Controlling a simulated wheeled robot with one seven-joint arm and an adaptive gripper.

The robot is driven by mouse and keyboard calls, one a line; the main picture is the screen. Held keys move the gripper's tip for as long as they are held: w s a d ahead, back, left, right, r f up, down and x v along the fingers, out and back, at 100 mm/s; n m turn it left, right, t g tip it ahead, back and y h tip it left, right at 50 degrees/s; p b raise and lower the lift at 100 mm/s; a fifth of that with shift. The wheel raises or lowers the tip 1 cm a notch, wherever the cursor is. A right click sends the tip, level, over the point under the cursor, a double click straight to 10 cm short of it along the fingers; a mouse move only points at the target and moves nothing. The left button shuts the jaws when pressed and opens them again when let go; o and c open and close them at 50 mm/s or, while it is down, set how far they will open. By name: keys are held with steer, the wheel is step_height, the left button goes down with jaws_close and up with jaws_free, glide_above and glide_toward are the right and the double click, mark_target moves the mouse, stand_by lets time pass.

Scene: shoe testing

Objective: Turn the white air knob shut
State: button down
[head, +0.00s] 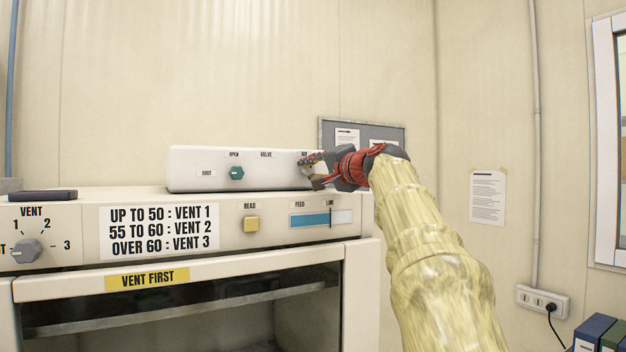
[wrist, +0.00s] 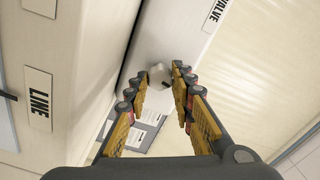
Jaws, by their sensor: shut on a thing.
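The white air knob (wrist: 158,74) is a small faceted knob with a dark mark, on the white valve box (wrist: 185,22) in the wrist view. My gripper (wrist: 157,77) has its fingertips on both sides of the knob and is shut on it. In the head view my gripper (head: 308,166) is at the right end of the valve box (head: 200,157) and hides the knob. The label above the knob is partly covered there. Which way the knob points is hard to tell.
Below is the oven panel with a grey VENT dial (head: 27,251), a yellow READ button (head: 251,224) and a blue FEED gauge (head: 320,219). A grey notice board (head: 334,123) hangs behind.

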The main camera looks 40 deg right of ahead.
steer(key=shift+f+n+b, duration=0.25)
steer(key=shift+n+b, duration=0.2)
steer(key=shift+n, duration=0.45)
steer(key=c, duration=1.6)
jaws_free()
steer(key=shift+r, duration=0.1)
steer(key=shift+o, duration=0.5)
steer(key=shift+s+r, duration=0.1)
steer(key=shift+s, duration=0.05)
steer(key=shift+s+a, duration=0.15)
steer(key=shift+s, duration=0.15)
steer(key=v, duration=1.1)
